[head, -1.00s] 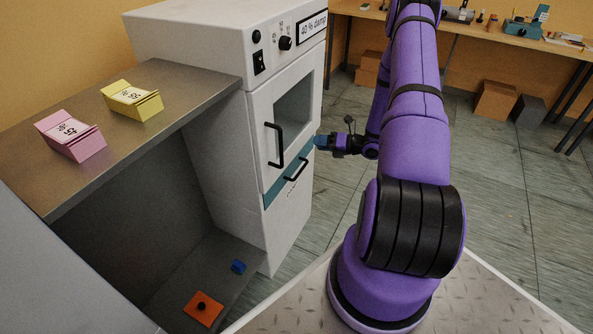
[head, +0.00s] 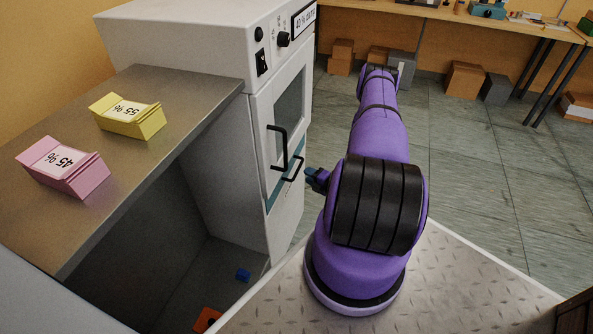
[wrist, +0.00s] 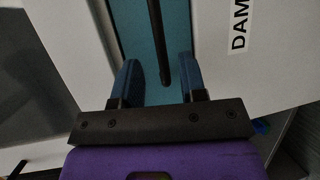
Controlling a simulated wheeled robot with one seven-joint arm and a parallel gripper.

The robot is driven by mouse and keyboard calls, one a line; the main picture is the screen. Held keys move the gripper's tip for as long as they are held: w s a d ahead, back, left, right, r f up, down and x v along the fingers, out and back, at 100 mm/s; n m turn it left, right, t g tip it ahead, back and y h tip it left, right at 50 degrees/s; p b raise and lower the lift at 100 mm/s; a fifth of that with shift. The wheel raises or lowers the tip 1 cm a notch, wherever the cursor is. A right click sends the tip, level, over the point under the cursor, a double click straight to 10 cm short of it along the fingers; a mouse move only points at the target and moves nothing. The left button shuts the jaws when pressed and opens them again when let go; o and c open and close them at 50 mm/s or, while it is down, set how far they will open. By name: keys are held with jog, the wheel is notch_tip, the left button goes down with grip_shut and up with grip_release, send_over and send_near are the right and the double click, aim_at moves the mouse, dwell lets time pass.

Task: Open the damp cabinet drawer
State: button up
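The white damp cabinet (head: 185,42) stands left of my arm in the head view. Its teal drawer (head: 272,198) is below the windowed door and looks closed. The drawer's black bar handle (head: 293,168) shows in front of it. My gripper (head: 314,179) is just right of the handle, partly hidden by my arm. In the wrist view, my gripper (wrist: 160,75) is open, with blue fingers apart. The handle (wrist: 158,40) runs over the teal drawer front (wrist: 180,35), and its lower end appears between the fingers. I cannot tell the depth gap.
The door's black handle (head: 277,148) is just above the drawer. A grey shelf (head: 185,95) at left holds a yellow card block (head: 128,116) and a pink one (head: 62,166). A blue cube (head: 243,275) lies below. Open floor (head: 470,180) lies to the right.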

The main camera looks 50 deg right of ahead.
aim_at(298, 169)
jog(key=w, duration=0.4)
jog(key=w+f, duration=0.1)
jog(key=w, duration=0.1)
jog(key=shift+w+f, duration=0.1)
jog(key=shift+w, duration=0.25)
jog(key=shift+c, duration=0.2)
grip_shut()
